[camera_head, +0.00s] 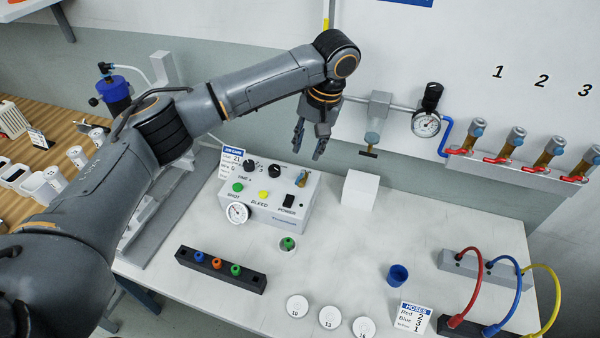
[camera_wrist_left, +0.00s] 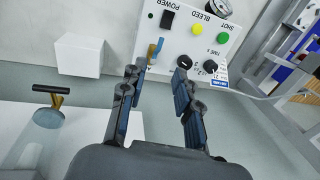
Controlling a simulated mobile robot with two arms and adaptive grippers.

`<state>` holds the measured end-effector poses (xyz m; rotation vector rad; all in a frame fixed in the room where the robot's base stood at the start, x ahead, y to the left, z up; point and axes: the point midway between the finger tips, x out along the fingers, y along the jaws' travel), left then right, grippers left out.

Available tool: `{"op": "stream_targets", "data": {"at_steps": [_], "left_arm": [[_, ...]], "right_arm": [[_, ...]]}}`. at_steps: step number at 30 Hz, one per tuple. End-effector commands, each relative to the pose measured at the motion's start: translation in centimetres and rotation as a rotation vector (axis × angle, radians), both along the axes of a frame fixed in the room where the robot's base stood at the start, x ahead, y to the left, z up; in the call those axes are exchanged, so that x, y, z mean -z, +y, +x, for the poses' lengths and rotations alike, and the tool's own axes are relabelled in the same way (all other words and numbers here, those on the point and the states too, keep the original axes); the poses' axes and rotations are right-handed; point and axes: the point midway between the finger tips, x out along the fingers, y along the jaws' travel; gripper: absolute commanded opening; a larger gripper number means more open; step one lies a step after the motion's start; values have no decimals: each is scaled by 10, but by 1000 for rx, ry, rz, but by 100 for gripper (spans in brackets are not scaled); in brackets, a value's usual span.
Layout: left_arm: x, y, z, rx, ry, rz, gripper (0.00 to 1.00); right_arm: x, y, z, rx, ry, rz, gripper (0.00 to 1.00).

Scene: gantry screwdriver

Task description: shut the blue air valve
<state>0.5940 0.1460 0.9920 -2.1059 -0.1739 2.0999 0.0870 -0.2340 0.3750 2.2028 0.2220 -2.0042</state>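A small valve with a blue lever and brass body (camera_head: 301,179) sits on the upper right of the light grey control box (camera_head: 262,219). It also shows in the left wrist view (camera_wrist_left: 154,51), just beyond my fingertips; the frames are too small to tell its lever position exactly. My left gripper (camera_head: 309,150) is open and empty, its fingers pointing down behind and above the box. In the left wrist view the two fingers (camera_wrist_left: 155,78) are spread apart, with the valve ahead near the left fingertip, not visibly touched. My right gripper is not in view.
A white block (camera_head: 360,190) stands right of the box. A black T-handle fitting (camera_head: 369,151) hangs from the wall pipe near a gauge (camera_head: 426,124). Several red-handled wall valves (camera_head: 505,150) are at right. A socket rack (camera_head: 221,268) lies in front of the box.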

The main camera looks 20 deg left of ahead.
Motion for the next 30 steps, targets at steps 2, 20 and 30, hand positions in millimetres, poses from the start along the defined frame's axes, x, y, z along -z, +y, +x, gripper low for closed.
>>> {"op": "stream_targets", "data": {"at_steps": [2,20,30], "left_arm": [[17,5,0,-2,3,2,32],[106,21,0,2,-1,0,32],[107,21,1,2,-1,0,22]], "right_arm": [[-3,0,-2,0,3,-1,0],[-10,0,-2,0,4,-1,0],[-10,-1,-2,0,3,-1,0]]}}
